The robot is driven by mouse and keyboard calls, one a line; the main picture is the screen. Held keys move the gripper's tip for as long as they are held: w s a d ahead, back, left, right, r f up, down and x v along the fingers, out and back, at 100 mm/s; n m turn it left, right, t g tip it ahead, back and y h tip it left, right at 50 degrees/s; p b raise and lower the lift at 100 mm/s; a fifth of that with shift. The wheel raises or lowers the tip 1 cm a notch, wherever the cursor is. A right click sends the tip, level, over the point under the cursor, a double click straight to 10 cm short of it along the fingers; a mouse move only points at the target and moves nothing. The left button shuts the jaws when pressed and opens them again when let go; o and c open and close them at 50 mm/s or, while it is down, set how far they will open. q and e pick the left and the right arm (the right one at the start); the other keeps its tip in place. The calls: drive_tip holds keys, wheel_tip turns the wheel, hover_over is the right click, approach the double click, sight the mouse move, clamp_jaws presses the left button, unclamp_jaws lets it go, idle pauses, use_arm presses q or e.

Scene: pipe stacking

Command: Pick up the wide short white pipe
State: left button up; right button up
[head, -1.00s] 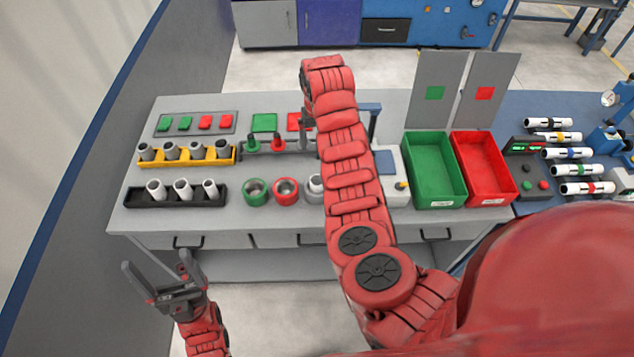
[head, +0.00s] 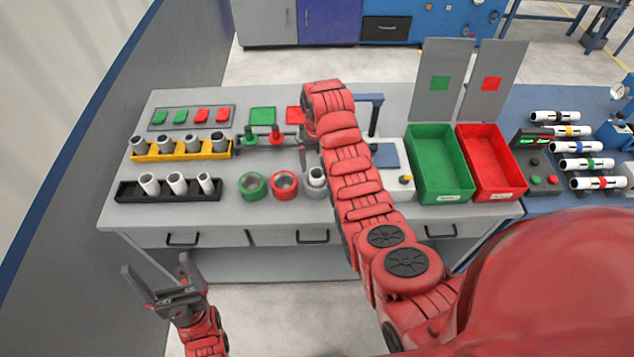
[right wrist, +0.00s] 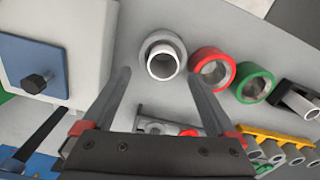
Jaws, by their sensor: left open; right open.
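A wide short white pipe (right wrist: 163,62) stands upright inside a pale grey ring (right wrist: 172,39) in the right wrist view. In the head view this pair (head: 315,181) is partly hidden by my right arm. My right gripper (right wrist: 158,77) is open and empty, its fingers on either side of the view just below the pipe; they do not appear to touch it. Other white pipes (head: 177,184) stand in a black rack (head: 140,193) at the left. My left gripper (head: 155,275) is open and empty in front of the table, at lower left.
A red ring (head: 284,184) and a green ring (head: 252,185) stand left of the pipe. Behind is a yellow rack (head: 186,153) with several grey pipes. A green bin (head: 463,196) and a red bin (head: 513,192) stand to the right.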

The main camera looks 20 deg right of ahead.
sight(317, 174)
drive_tip(key=f, duration=0.1)
drive_tip(key=f+p, duration=0.2)
drive_tip(key=shift+s+a, duration=0.25)
drive_tip(key=shift+a, duration=0.05)
drive_tip(key=shift+f+p, duration=0.45)
drive_tip(key=shift+f, duration=0.55)
drive_tip(key=c, duration=1.4)
